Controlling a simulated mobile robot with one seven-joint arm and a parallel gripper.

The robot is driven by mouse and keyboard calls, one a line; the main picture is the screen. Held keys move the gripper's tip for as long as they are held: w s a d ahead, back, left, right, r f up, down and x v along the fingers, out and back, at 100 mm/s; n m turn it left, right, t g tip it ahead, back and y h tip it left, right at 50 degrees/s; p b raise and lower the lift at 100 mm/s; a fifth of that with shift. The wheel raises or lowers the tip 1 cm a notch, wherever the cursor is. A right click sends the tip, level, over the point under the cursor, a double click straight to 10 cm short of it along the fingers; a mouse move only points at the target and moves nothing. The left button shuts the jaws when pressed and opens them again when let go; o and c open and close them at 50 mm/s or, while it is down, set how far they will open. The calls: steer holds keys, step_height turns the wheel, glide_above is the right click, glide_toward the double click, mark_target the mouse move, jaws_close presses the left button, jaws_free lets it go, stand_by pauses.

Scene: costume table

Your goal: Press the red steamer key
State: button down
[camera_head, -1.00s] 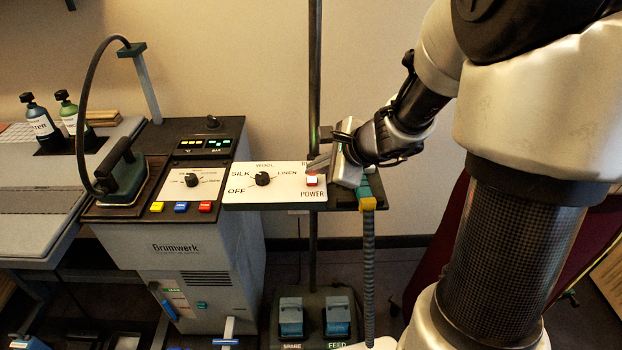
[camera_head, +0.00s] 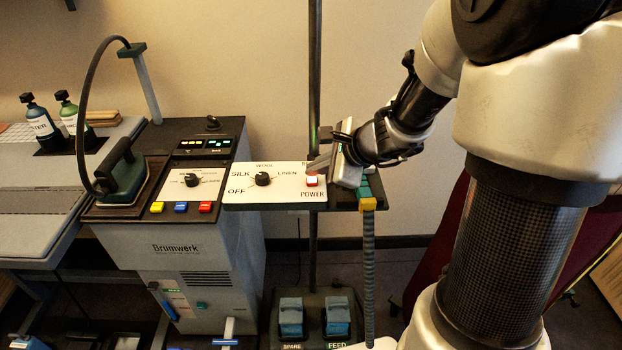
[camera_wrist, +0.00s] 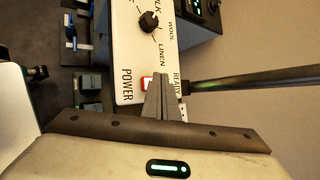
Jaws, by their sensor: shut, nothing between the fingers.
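The red and white steamer key (camera_head: 312,180) sits at the right end of the white steamer panel (camera_head: 240,190), above the word POWER. In the wrist view the key (camera_wrist: 147,83) shows beside the fingertips, partly covered by them. My gripper (camera_head: 318,164) is shut and empty, its tips over the right end of the panel, right by the key. In the wrist view the shut fingers (camera_wrist: 160,85) point at the panel between POWER and READY. I cannot tell whether the tips touch the key.
A dark dial (camera_head: 263,179) stands on the panel left of the key. A vertical pole (camera_head: 315,70) rises right behind the panel. Yellow, blue and red buttons (camera_head: 205,207) sit on the iron station to the left, with the iron (camera_head: 125,172) beyond.

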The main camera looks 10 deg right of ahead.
mark_target(316, 182)
steer(key=shift+f, duration=0.1)
stand_by(0.3)
steer(key=shift+f+b, duration=0.35)
steer(key=shift+b, duration=0.25)
steer(key=shift+f, duration=0.2)
steer(key=shift+r, duration=0.15)
stand_by(0.3)
steer(key=shift+r, duration=0.5)
step_height(316, 182, up, 6)
steer(key=p, duration=0.5)
steer(key=shift+p, duration=0.3)
